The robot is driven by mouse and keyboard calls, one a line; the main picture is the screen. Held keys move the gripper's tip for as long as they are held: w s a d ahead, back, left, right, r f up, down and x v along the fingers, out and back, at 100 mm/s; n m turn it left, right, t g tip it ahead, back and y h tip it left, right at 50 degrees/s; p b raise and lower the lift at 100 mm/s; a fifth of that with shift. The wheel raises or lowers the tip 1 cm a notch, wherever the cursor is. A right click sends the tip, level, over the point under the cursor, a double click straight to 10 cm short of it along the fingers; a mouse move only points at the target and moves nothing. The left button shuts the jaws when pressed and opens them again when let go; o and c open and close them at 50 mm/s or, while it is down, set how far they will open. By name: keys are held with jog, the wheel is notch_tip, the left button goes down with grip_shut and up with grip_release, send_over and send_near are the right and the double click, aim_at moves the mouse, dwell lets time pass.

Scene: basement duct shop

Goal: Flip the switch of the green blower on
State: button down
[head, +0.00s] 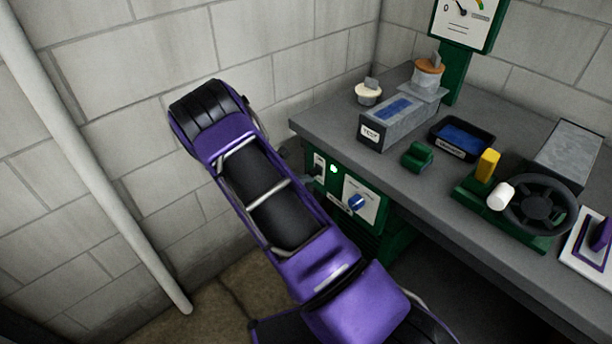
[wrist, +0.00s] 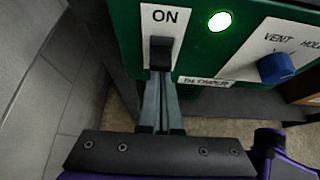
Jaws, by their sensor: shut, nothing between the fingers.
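The green blower (head: 372,236) is under the bench, its front panel facing me. In the wrist view its green housing (wrist: 128,35) carries a white switch plate (wrist: 157,19) marked ON at the top. A round light (wrist: 220,21) right of the plate glows green. My gripper (wrist: 161,72) is shut and empty, its tips at the lower part of the plate. A dark block at the tips covers the plate's middle; I cannot tell switch from fingertip there, nor the switch's position.
A blue knob (wrist: 276,67) on a VENT/HOLD plate is right of the light. The grey bench top (head: 315,125) overhangs the blower. On it are a grey box (head: 400,122), a dark tray (head: 462,138) and a black handwheel (head: 541,207). A block wall stands left.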

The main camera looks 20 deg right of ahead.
jog(key=shift+r+y, duration=0.15)
jog(key=shift+y, duration=0.15)
